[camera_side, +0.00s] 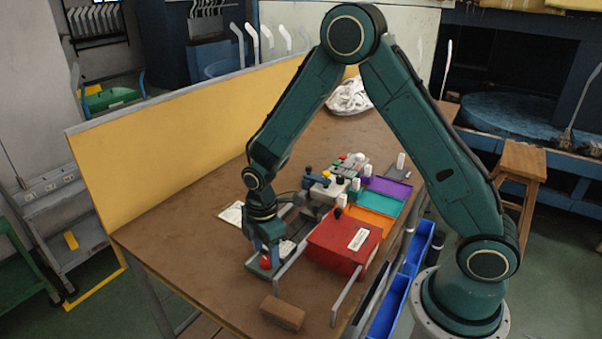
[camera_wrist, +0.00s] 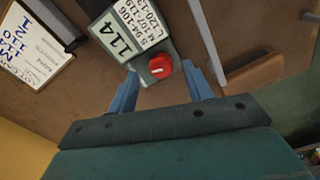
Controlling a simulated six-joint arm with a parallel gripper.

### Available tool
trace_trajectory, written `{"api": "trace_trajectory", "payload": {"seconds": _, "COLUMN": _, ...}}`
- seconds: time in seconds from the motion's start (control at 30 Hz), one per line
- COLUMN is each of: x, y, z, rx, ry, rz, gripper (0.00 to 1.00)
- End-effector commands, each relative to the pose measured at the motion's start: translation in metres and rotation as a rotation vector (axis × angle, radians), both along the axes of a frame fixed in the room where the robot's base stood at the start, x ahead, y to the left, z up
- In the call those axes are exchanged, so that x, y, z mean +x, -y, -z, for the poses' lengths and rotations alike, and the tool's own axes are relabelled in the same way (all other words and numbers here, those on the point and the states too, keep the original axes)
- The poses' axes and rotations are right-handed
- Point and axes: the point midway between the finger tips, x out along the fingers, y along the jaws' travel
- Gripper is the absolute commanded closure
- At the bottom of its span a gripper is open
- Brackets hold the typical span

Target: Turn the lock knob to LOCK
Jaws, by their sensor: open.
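The lock knob (camera_wrist: 160,66) is a round red knob with a white mark, on a small grey-green base (camera_wrist: 148,76) in the wrist view. It also shows in the side view (camera_side: 265,262), low under my gripper and partly hidden by it. My gripper (camera_wrist: 163,84) points down over the knob with its two blue fingers apart, one on each side. The fingers look clear of the knob, though the exact gap and height are hard to tell. A white label plate reading 114 (camera_wrist: 118,38) sits beside the knob.
A red box (camera_side: 335,245) stands right of the knob, with orange, teal and purple trays behind it. A brown block (camera_side: 283,312) lies in front. Metal rails (camera_side: 290,268) run close by. A printed sheet (camera_wrist: 30,45) lies on the table. A yellow panel (camera_side: 190,140) borders the left.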

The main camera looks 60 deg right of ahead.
Motion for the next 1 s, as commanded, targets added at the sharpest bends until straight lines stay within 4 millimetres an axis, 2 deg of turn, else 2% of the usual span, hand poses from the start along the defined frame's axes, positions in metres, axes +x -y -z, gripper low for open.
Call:
{"api": "trace_trajectory", "payload": {"seconds": 0.83, "x": 0.000, "y": -0.001, "z": -0.120, "rx": 0.001, "ry": 0.000, "rz": 0.001, "gripper": 0.50}}
{"api": "trace_trajectory", "payload": {"seconds": 1.0, "x": -0.010, "y": 0.003, "z": -0.137, "rx": 0.005, "ry": 0.027, "rz": 0.064, "gripper": 0.50}}
